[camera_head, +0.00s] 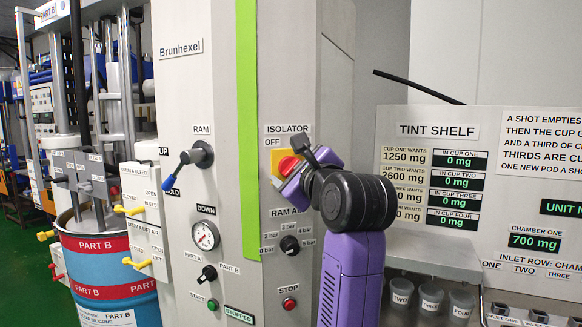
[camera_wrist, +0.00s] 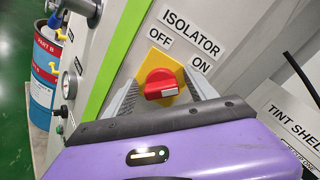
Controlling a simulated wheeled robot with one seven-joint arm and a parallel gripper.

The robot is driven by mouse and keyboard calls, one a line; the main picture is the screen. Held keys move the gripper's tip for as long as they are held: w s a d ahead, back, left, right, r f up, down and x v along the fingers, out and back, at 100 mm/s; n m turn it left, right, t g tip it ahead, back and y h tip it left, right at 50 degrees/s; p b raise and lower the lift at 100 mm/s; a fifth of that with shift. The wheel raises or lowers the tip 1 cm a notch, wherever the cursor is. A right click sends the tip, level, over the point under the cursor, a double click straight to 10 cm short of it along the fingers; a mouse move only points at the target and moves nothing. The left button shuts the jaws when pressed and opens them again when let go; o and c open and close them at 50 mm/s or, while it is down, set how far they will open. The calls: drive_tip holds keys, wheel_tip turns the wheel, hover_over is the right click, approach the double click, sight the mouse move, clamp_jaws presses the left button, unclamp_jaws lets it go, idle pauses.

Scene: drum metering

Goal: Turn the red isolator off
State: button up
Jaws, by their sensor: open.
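The red isolator (camera_head: 287,165) is a red rotary knob on a yellow square plate, on the grey cabinet face under the ISOLATOR label. In the wrist view the red knob (camera_wrist: 160,84) sits on its yellow plate (camera_wrist: 151,62), with OFF at upper left and ON at right. A pale mark on the knob faces lower right. My gripper (camera_head: 296,172) is in front of the knob and hides part of it. In the wrist view my gripper's grey fingers (camera_wrist: 165,98) are open, one on each side of the knob. I cannot tell whether they touch it.
A RAM lever with a blue tip (camera_head: 196,158) and a pressure gauge (camera_head: 205,236) are to the left. A RAM AIR knob (camera_head: 290,245) and a red stop button (camera_head: 289,303) are below. A green strip (camera_head: 248,130) runs down the cabinet. The tint shelf (camera_head: 440,258) stands at right with cups.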

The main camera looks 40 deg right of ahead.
drive_tip(key=c, duration=1.4)
drive_tip(key=shift+n, duration=0.3)
drive_tip(key=n+p, duration=0.1)
drive_tip(key=n, duration=0.1)
drive_tip(key=shift+a+n+p, duration=0.1)
drive_tip(key=shift+n+p, duration=0.2)
drive_tip(key=n+p, duration=0.2)
drive_tip(key=n, duration=0.3)
drive_tip(key=shift+f, duration=0.2)
drive_tip(key=n+p, duration=0.1)
drive_tip(key=n, duration=0.2)
drive_tip(key=n+p, duration=0.1)
drive_tip(key=n, duration=0.1)
drive_tip(key=shift+f+n, duration=0.2)
drive_tip(key=shift+n, duration=0.2)
drive_tip(key=shift+f+n+p, duration=0.2)
drive_tip(key=shift+n+p, duration=0.7)
drive_tip(key=shift+n, duration=1)
